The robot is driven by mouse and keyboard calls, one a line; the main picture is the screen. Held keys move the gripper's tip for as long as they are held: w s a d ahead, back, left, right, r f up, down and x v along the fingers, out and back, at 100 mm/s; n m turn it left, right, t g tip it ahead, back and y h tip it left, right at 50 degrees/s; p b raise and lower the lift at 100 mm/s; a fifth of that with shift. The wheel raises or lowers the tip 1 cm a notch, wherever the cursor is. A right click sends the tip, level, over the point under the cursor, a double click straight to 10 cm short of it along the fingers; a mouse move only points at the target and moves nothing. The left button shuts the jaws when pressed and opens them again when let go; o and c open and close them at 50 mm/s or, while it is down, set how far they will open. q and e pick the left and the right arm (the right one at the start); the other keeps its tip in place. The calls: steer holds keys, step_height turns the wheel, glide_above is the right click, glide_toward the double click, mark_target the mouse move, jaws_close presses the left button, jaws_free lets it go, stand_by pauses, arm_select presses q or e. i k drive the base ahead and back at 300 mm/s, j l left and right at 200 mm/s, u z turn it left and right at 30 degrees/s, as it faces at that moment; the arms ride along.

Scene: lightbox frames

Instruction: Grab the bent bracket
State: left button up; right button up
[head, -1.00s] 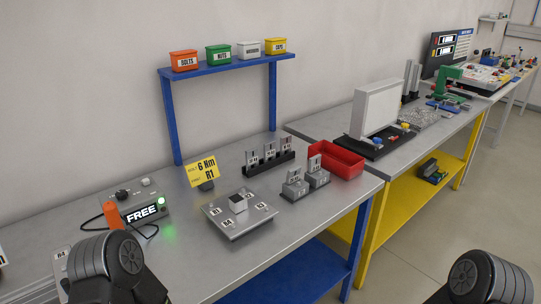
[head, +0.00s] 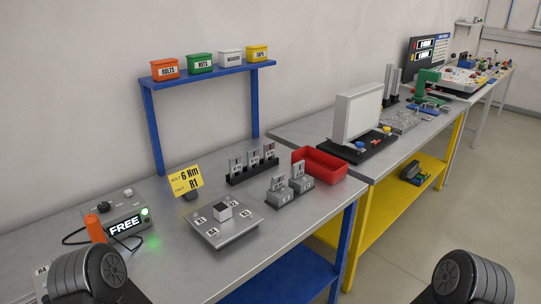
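Several grey metal brackets stand upright on the steel bench. Three brackets (head: 253,159) are in a black rack (head: 252,174). Two more, a left one (head: 278,182) and a right one (head: 298,169), stand in grey blocks (head: 290,192) to the right of the rack. At this size I cannot tell which bracket is bent. Only dark ribbed parts of my two arms show, at the bottom left and bottom right corners. Neither gripper's fingers are in view, and no arm part touches a bracket.
A plate with a small block (head: 221,233) lies in front of the rack. A yellow sign (head: 186,181), a "FREE" box (head: 124,217) and a red tray (head: 320,164) are around it. A blue shelf (head: 207,76) carries small bins. A second bench (head: 385,160) adjoins at right.

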mark_target(277, 181)
steer(key=i+l+u, duration=0.15)
steer(key=l, duration=0.45)
steer(key=i+l+u, duration=0.15)
steer(key=i+l, duration=0.15)
steer(key=l, duration=0.3)
steer(key=i+l+u, duration=0.15)
steer(key=l, duration=0.45)
steer(key=i+l+u, duration=0.1)
steer(key=l, duration=0.55)
steer(key=i+l+u, duration=0.15)
steer(key=l, duration=0.5)
steer(key=l+u, duration=0.15)
steer(key=l, duration=0.5)
steer(key=i, duration=0.05)
